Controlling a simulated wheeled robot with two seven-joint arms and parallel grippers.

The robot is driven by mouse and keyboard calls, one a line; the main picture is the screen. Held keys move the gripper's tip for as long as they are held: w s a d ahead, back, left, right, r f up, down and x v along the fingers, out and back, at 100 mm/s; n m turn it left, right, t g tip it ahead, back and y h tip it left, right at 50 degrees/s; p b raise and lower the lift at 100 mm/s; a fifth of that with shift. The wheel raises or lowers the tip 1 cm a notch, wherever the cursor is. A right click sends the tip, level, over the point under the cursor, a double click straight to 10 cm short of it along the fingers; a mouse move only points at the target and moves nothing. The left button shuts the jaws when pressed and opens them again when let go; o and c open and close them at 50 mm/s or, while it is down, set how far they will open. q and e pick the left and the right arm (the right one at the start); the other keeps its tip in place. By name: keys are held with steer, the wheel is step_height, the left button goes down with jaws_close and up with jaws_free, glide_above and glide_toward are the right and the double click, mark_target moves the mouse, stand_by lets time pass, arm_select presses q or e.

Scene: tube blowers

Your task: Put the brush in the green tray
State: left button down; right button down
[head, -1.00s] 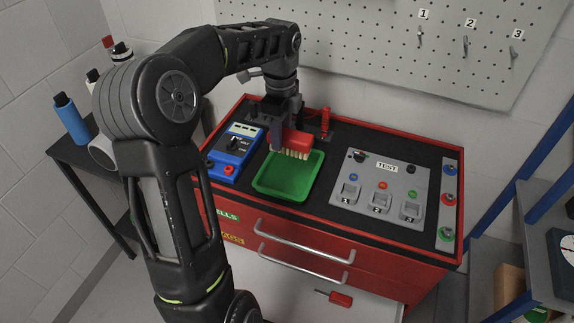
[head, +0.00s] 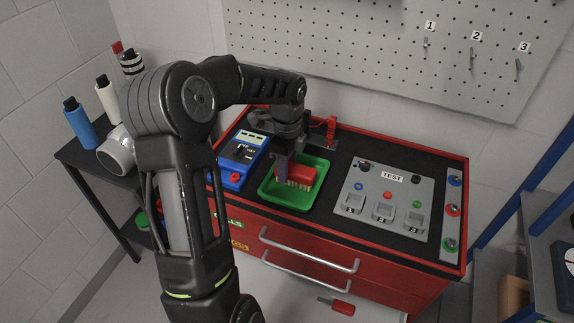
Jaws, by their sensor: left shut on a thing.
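The brush with a red back and pale bristles (head: 298,176) is inside the green tray (head: 318,200), low and near its floor. I cannot tell whether its bristles touch the floor. The tray lies on the black top of the red tool cabinet. My left gripper (head: 284,172) reaches down into the tray and is shut on the brush at its left end. The gripper and wrist hide part of the brush and the tray's back left side. My right gripper is not in view.
A blue multimeter (head: 236,160) lies close to the tray's left. A grey TEST panel (head: 385,200) lies to its right. A small red clamp-like device (head: 331,130) stands behind the tray. Bottles stand on a side shelf at left, and a pegboard (head: 400,50) covers the back wall.

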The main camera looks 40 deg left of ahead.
arm_select(q)
steer(key=shift+f, duration=0.15)
steer(key=c, duration=0.8)
jaws_free()
steer(key=shift+c, duration=0.2)
step_height(320, 180, up, 12)
steer(key=shift+r+b, duration=0.2)
steer(key=shift+b, duration=0.2)
